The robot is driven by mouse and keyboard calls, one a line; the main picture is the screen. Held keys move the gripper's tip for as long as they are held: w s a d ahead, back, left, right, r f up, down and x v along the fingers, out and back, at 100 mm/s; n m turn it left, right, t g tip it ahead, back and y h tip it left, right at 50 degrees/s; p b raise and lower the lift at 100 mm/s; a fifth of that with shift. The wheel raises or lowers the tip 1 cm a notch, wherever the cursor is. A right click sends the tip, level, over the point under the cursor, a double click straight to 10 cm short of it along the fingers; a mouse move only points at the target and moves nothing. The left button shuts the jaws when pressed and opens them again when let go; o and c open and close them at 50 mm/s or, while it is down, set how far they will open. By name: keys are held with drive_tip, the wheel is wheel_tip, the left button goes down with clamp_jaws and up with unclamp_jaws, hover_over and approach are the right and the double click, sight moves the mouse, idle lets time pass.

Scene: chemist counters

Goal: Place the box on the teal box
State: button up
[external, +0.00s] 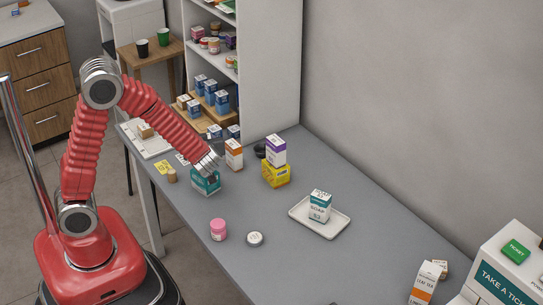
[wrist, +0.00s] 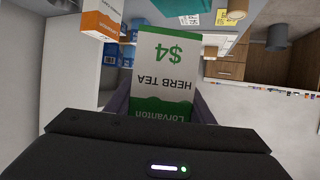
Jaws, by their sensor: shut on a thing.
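A white and green herb tea box (wrist: 165,75) is held between my gripper's fingers in the wrist view, its print upside down there. My gripper (external: 211,161) is shut on it and is right over the teal box (external: 206,184) in the external view. The teal box stands on the grey counter near its left edge. The held box is mostly hidden behind the gripper in the external view. I cannot tell if it touches the teal box. A teal patch (wrist: 192,7) shows behind the held box in the wrist view.
An orange and white box (external: 234,154) stands close by; it also shows in the wrist view (wrist: 102,20). Right of it, a purple and white box (external: 276,150) sits on a yellow box (external: 276,175). A soap box (external: 319,206) stands on a white tray (external: 335,226).

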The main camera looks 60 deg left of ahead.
drive_tip(key=shift+f, duration=2.1)
drive_tip(key=o, duration=1.1)
drive_tip(key=shift+f, duration=0.1)
drive_tip(key=v, duration=1.2)
